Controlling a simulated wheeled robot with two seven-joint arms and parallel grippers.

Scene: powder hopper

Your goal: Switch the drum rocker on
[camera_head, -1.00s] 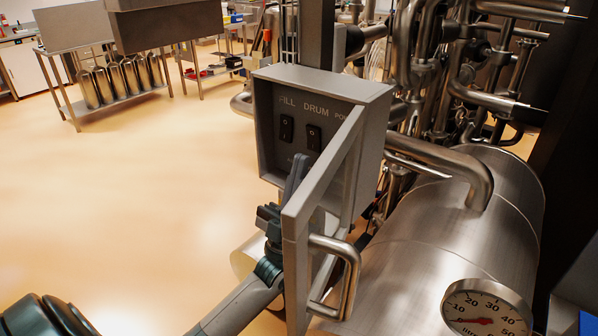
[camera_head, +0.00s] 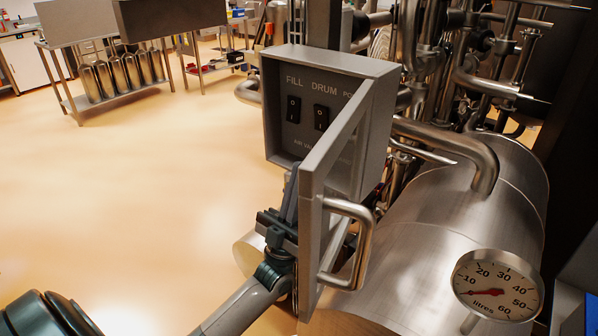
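The drum rocker (camera_head: 321,117) is a black switch under the word DRUM on the dark panel of a grey control box (camera_head: 273,110). It carries a 0 above and an I below; I cannot tell which side is pressed. The box's door (camera_head: 311,230) stands open toward me, with a bent metal handle (camera_head: 361,250). My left gripper (camera_head: 291,178) points upward just left of the door, below the panel's lower edge and apart from the rocker. Its fingers overlap in this view, so their opening cannot be told. My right gripper is not in view.
A similar fill rocker (camera_head: 293,109) sits left of the drum rocker. The open door hides the panel's right part. A steel vessel (camera_head: 420,245) with a litres gauge (camera_head: 497,285) and pipes (camera_head: 480,160) fill the right side. The floor at left is clear.

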